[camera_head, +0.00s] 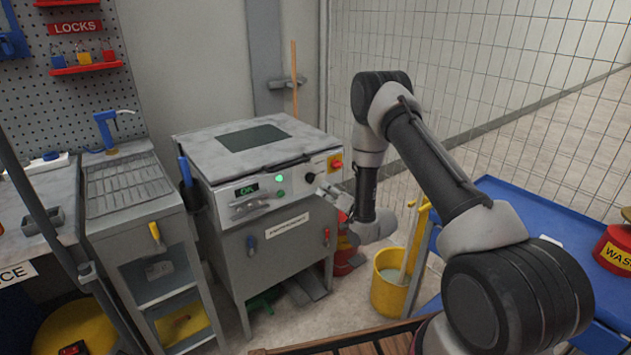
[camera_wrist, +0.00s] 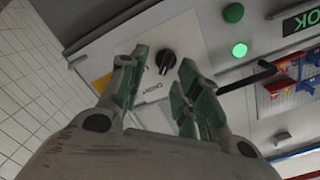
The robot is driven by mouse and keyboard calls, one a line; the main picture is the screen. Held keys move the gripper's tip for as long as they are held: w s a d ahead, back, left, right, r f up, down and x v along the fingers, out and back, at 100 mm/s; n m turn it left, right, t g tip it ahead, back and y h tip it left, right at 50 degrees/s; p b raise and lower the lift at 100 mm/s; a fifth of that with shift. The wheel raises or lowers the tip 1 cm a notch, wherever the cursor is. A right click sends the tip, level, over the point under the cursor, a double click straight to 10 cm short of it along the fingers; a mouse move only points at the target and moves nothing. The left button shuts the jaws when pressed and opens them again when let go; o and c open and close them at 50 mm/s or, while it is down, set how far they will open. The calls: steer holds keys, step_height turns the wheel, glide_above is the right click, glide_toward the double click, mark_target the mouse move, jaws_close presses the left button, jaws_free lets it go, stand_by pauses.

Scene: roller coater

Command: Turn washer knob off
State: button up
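The washer (camera_head: 262,175) is a grey cabinet with a light control panel on its front. A small black knob (camera_head: 310,178) sits near the right end of that panel. In the wrist view the black knob (camera_wrist: 166,61) shows on a white plate with a small label beside it. My gripper (camera_head: 335,195) is just in front of the panel's right end. In the wrist view my gripper (camera_wrist: 161,80) is open, with green-padded fingers on either side of the knob's line of sight. The knob appears free of the fingers. I cannot tell how far they are from the panel.
A green OK display (camera_head: 247,189) and green lights (camera_head: 280,179) are on the panel. A red-and-yellow switch (camera_head: 336,164) is right of the knob. A yellow bucket (camera_head: 390,292) stands at right, by a blue table (camera_head: 540,215). A sink unit (camera_head: 128,185) is at left.

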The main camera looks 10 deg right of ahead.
mark_target(314, 179)
steer(key=shift+m+t, duration=0.3)
steer(key=x, duration=0.2)
steer(key=r+x, duration=0.1)
steer(key=x, duration=0.4)
steer(key=shift+w+a+r, duration=0.2)
steer(key=shift+w+r, duration=0.1)
steer(key=shift+w, duration=0.1)
jaws_close()
